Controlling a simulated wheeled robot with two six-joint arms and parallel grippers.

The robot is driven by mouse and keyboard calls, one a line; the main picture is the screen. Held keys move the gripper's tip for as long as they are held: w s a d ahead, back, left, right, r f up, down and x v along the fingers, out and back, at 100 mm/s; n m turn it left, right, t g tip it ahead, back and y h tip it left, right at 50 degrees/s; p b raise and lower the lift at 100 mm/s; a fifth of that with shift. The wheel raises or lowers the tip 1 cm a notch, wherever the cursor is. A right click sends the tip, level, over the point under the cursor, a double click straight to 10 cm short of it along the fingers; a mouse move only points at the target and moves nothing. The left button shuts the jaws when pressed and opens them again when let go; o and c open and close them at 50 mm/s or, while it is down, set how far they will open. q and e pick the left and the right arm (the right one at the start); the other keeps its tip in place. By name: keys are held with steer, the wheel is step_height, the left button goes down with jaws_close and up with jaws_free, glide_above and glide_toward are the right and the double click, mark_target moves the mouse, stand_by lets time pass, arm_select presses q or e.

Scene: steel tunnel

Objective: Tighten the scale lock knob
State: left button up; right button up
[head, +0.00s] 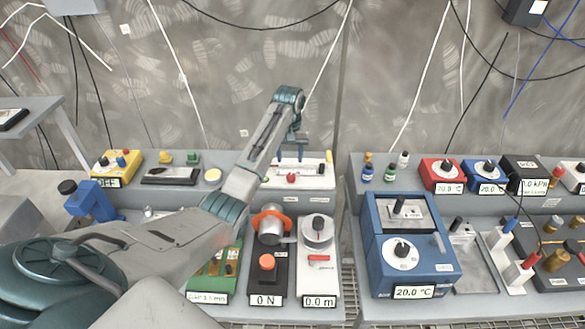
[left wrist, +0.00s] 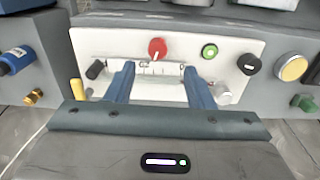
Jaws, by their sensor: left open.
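A white instrument panel (head: 312,180) with a printed scale stands on the back shelf in the head view. A red knob (head: 291,178) with a pale pointer mark sits on it; it also shows in the left wrist view (left wrist: 157,47), beside the scale strip. I cannot tell for sure that this is the scale lock knob. A black knob (left wrist: 95,68) and a grey knob (left wrist: 223,95) sit at the panel's two ends. My left gripper (head: 291,157) is open, its blue fingers over the panel. In the left wrist view its fingertips (left wrist: 158,69) point towards the red knob, apart from it.
A yellow box (head: 115,167) stands left on the shelf, small bottles (head: 390,173) to the right. In front are an orange-collared device (head: 270,225), a white dial unit (head: 318,232) and a blue box (head: 410,262). My left arm covers much of the left middle.

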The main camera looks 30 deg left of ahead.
mark_target(291, 175)
arm_select(q)
steer(key=f+p, duration=0.1)
steer(key=f, duration=0.2)
steer(key=shift+s, duration=0.2)
steer(key=f, duration=0.1)
steer(key=w+f, duration=0.1)
steer(key=f, duration=0.1)
steer(key=f+p, duration=0.1)
steer(key=shift+w+f, duration=0.25)
steer(key=shift+f, duration=0.15)
steer(key=shift+s+f, duration=0.1)
steer(key=shift+f, duration=0.1)
steer(key=shift+s+r, duration=0.1)
steer(key=shift+s, duration=0.25)
steer(key=shift+w, duration=0.2)
steer(key=c, duration=1)
